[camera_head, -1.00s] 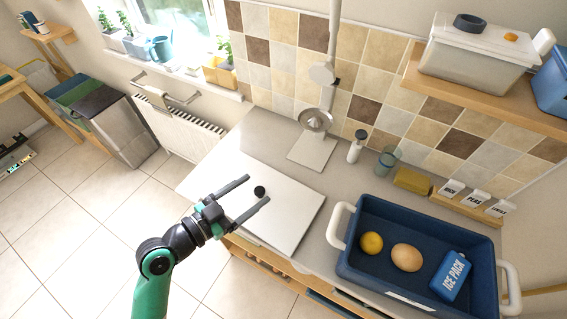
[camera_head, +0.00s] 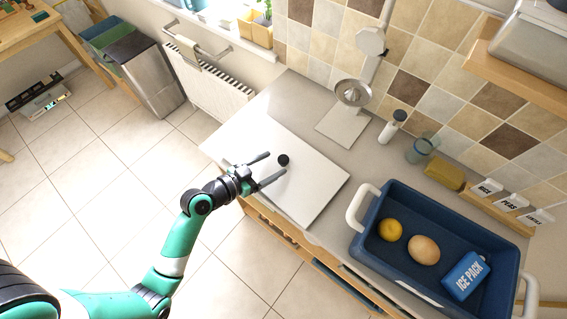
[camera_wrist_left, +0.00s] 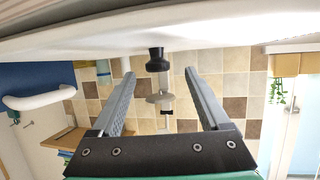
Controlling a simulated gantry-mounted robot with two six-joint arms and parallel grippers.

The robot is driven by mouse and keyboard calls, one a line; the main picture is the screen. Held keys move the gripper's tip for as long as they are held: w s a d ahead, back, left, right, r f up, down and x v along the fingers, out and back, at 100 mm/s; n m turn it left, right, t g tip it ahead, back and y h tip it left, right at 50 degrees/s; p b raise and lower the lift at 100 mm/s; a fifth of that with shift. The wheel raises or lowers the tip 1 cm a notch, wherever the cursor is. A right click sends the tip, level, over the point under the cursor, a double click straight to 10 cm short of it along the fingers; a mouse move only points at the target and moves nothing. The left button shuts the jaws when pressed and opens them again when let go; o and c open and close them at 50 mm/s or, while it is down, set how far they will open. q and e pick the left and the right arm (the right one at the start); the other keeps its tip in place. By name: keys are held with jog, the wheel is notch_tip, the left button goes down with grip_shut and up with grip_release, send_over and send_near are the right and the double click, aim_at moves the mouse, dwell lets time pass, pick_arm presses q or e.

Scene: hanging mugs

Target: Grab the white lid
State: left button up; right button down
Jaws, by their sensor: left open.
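The white lid (camera_head: 310,178) is a flat white panel with a round black knob (camera_head: 283,160), lying on the grey counter. My left gripper (camera_head: 276,164) is open and empty at the lid's front left, its fingers pointing at the knob. In the left wrist view the lid (camera_wrist_left: 215,32) spans the top, seen nearly edge-on. The knob (camera_wrist_left: 157,60) shows in the gap between the two finger tips (camera_wrist_left: 160,73), with no contact visible. My right gripper is not in view.
A dispenser bottle (camera_head: 392,127) and a glass (camera_head: 421,149) are near the wall.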

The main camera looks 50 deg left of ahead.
aim_at(280, 161)
pick_arm(q)
jog(key=p+x, duration=0.1)
jog(key=x, duration=0.4)
jog(key=shift+w+d, duration=0.1)
jog(key=shift+d, duration=0.1)
grip_shut()
